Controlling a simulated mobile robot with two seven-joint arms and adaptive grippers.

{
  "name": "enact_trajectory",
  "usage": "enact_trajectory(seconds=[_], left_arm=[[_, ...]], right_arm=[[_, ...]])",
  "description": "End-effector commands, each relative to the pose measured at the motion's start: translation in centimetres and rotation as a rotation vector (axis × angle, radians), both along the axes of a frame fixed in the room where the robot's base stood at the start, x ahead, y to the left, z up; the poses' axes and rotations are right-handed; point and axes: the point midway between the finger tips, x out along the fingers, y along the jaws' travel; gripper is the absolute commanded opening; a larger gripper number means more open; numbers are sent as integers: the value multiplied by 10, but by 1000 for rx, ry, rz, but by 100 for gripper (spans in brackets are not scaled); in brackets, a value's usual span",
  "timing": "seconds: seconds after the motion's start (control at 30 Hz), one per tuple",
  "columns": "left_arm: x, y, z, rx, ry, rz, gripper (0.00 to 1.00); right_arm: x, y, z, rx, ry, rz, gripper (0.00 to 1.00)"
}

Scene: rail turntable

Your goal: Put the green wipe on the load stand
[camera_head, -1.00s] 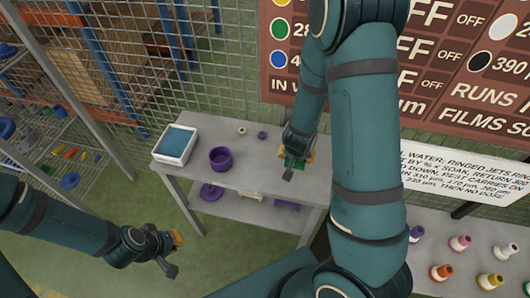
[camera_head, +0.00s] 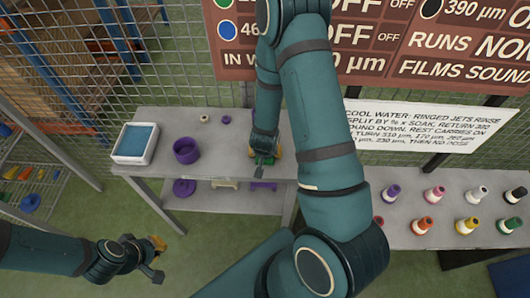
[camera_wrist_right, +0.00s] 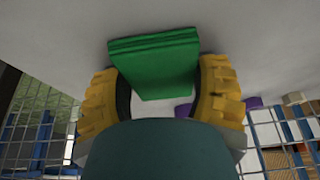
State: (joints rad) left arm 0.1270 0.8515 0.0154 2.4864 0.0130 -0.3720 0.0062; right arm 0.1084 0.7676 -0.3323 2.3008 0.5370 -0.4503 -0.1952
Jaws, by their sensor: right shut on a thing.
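The green wipe (camera_wrist_right: 155,65) is a folded green block between the yellow fingers of my right gripper (camera_wrist_right: 162,95), which is shut on it. The wipe lies close to a pale grey surface in the wrist view; I cannot tell whether they touch. In the head view, the wipe (camera_head: 263,160) and right gripper (camera_head: 265,156) are at the grey table's front edge, partly hidden by my arm. My left gripper (camera_head: 157,259) is open and empty, low and left of the table. I cannot tell which thing is the load stand.
The grey table (camera_head: 215,168) holds a white tray with blue contents (camera_head: 135,143), a purple bowl (camera_head: 187,150) and two small rings. Purple parts lie on its lower shelf. Several coloured bottles stand on another table (camera_head: 400,232) at right. A mesh fence runs behind.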

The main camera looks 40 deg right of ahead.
Motion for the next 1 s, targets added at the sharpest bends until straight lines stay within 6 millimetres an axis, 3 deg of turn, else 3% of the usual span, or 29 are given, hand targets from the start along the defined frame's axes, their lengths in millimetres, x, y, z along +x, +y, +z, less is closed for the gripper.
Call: enact_trajectory(seconds=[0.53, 0.57, 0.6, 0.63, 1.0], left_arm=[[-3, 0, -10, -2, 7, -5, 0], [-3, -1, -9, -2, 7, -5, 0], [-3, -1, -9, -2, 7, -5, 0], [-3, -1, -9, -2, 7, -5, 0], [-3, 0, -7, -2, 6, -4, 0]], right_arm=[[-1, 1, -12, 3, 4, 0, 37], [-1, 1, -11, 3, 5, 0, 78], [-2, 1, -11, 4, 7, 0, 92], [-2, 1, -11, 4, 8, -1, 96], [-5, 2, -11, 7, 14, -1, 96]])
